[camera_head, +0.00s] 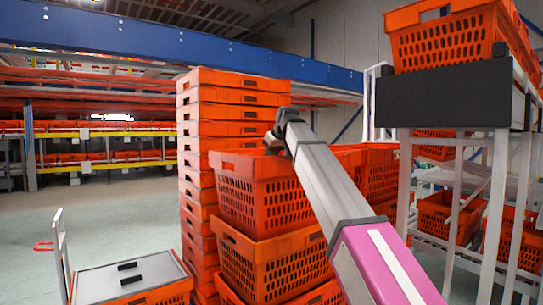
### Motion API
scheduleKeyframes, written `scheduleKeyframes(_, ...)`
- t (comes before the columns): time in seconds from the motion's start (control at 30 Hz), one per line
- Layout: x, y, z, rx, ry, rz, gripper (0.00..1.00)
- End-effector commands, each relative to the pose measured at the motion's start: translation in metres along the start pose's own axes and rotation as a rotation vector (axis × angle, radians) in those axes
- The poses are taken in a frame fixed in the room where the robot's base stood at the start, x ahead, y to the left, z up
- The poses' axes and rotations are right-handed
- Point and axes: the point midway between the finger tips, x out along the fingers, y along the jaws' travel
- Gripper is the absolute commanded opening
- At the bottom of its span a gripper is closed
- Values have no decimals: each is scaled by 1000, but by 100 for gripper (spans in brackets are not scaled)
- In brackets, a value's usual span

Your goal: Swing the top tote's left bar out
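The top tote (258,197) is an orange perforated crate on the front stack in the middle of the view. It sits on a second orange tote (268,263). My arm reaches up from the lower right and crosses in front of the stack's right side. My gripper (272,142) is small and dark at the arm's far end, by the top tote's upper rim. I cannot tell whether it touches the rim or whether its fingers are open. The tote's left bar is not clearly distinguishable, and the tote's inside is hidden.
A tall stack of flat orange crates (240,99) stands directly behind. A white rack (497,215) with orange totes and a dark panel (443,95) is at right. A lidded orange crate (130,279) is at lower left. Open floor (115,207) lies to the left.

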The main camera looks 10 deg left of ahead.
Motion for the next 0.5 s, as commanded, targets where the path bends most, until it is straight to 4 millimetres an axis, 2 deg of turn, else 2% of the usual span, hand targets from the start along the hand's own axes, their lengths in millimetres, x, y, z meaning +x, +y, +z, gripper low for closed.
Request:
scheduleKeyframes(0.27, -2, 0, -2, 0, 0, 1, 8)
scheduleKeyframes(0.5, -15, 2, -12, 0, 2, 0, 8)
